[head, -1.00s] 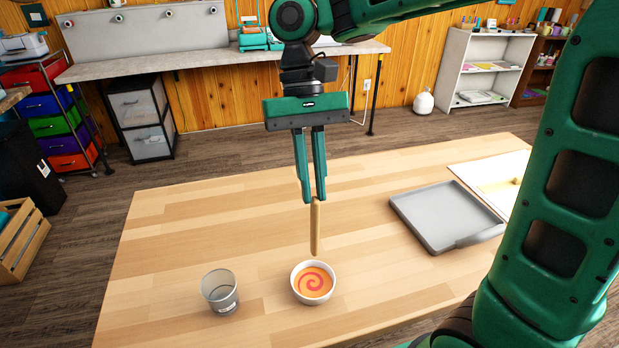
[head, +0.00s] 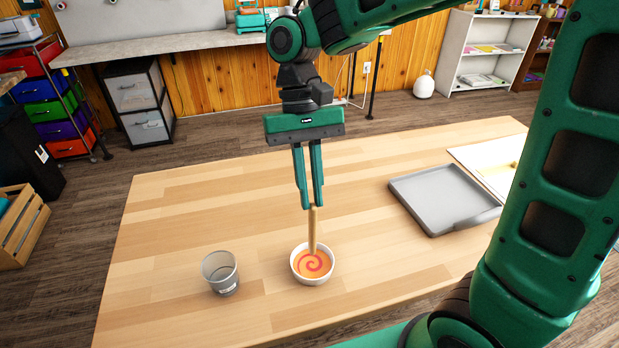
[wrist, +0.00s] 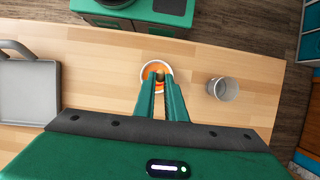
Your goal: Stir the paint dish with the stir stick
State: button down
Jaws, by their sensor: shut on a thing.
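My gripper (head: 311,206) is shut on the wooden stir stick (head: 312,232) and holds it nearly upright. The stick's lower end is at the paint dish (head: 299,274), a white bowl of orange paint with a red spiral. The tip overlaps the paint in the head view; I cannot tell how deep it reaches. In the wrist view my gripper (wrist: 161,78) points down over the paint dish (wrist: 145,86), and the fingers hide part of it.
A clear cup (head: 221,272) stands left of the dish. A grey tray (head: 440,200) lies at the right, with a white board (head: 468,155) beside it. The tabletop (head: 200,215) behind the dish and cup is clear.

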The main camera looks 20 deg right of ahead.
jog(key=shift+f, duration=2.8)
jog(key=shift+w, duration=0.1)
